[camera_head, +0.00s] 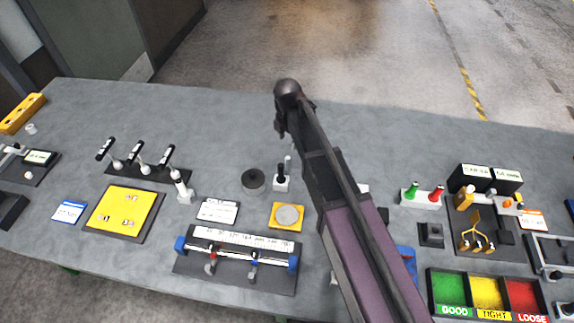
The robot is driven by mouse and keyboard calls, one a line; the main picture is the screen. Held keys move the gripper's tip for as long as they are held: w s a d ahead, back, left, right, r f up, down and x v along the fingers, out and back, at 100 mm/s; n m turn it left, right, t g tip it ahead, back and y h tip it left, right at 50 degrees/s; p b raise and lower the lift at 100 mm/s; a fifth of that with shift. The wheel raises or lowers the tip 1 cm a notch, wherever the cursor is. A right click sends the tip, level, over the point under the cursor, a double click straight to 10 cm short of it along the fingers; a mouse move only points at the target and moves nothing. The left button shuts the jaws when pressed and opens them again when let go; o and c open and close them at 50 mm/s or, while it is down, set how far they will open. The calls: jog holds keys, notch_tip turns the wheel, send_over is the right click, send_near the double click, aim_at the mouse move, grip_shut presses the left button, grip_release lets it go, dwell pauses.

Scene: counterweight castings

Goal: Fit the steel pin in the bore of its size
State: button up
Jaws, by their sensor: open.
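My arm reaches in from the lower right, and my gripper (281,128) is small and dark at its far end, above the middle of the bench. It is open, with nothing seen between its fingers. A small light block (281,185) below it carries a dark upright piece and a thin pale upright rod (288,165), which may be the steel pin. A dark round casting (253,180) with a small mark on top stands just left of the block. I cannot tell which bores are where or their sizes. My arm hides part of the bench right of the block.
A yellow board (124,212), a rail fixture with blue ends (238,262) and a round disc on a yellow plate (287,216) lie left of my arm. GOOD, TIGHT and LOOSE bins (487,294) stand front right. The bench's back strip (215,115) is clear.

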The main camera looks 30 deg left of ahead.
aim_at(288, 164)
jog(key=shift+f+b, duration=3.7)
jog(key=shift+f, duration=0.2)
jog(key=shift+w+f+b, duration=0.15)
jog(key=shift+f+b, duration=2.45)
grip_shut()
